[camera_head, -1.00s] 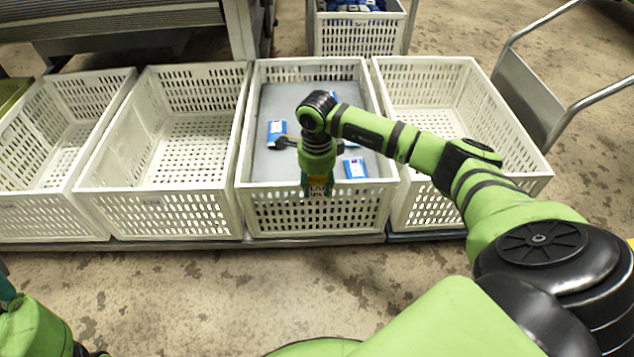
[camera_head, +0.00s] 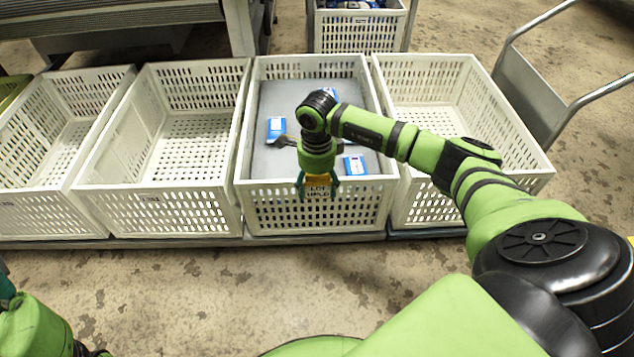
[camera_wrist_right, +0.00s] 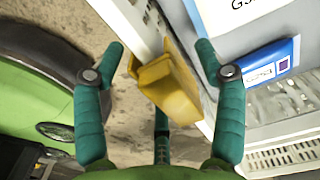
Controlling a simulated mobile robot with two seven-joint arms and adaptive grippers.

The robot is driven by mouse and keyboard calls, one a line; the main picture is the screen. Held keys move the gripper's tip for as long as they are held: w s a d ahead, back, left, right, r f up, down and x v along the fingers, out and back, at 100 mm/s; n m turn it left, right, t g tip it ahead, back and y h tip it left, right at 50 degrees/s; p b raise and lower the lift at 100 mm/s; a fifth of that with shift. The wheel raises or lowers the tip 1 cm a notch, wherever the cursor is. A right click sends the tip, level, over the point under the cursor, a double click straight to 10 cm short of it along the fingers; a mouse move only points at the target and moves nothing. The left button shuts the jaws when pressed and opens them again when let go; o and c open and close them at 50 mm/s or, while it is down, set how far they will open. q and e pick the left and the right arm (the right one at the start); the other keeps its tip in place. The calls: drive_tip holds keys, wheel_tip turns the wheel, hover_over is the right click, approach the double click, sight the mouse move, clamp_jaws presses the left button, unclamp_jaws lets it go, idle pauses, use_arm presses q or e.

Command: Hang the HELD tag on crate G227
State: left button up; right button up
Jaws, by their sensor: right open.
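The yellow HELD tag (camera_head: 319,190) is at the front rim of the third crate from the left (camera_head: 262,213), its face outward. It also shows in the right wrist view (camera_wrist_right: 166,86), against the crate's white wall. My right gripper (camera_head: 318,196) is open, with one teal finger on each side of the tag. In the right wrist view the open fingers (camera_wrist_right: 160,62) stand apart from the tag, with gaps on both sides. I cannot read the crate's number. Of my left arm, only green parts and a teal bit show at the lower left edge; its jaws cannot be made out.
The third crate holds a grey sheet (camera_head: 275,95) and several blue-and-white packets (camera_head: 276,127). Empty white crates stand on both sides, such as the right one (camera_head: 425,95). A metal-handled cart (camera_head: 530,90) is at the right. The floor in front is clear.

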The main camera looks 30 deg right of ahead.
wheel_tip(320, 180, up, 12)
drive_tip(key=shift+r, duration=0.1)
idle(0.5)
idle(0.4)
